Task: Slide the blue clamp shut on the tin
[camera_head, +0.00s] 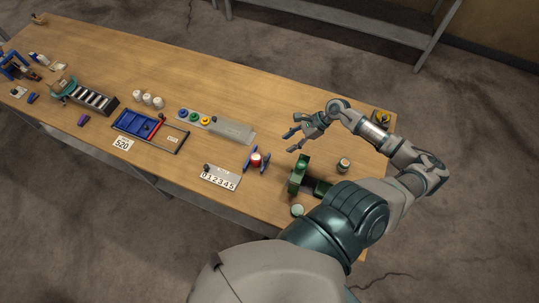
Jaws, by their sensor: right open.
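A small red tin (256,158) with a pale top stands near the front edge of the wooden table, right of the middle. The blue clamp (249,165) shows as blue pieces on both sides of the tin; whether they touch it is too small to tell. My right gripper (292,141) is open and empty, behind and to the right of the tin, with its fingers pointing left. It is apart from the clamp. My left gripper is not in view.
A green device (299,174) stands right of the clamp, near my right arm. A number counter (219,178) lies to its left. A grey panel with coloured rings (231,130) lies behind. A small jar (344,165) stands to the right.

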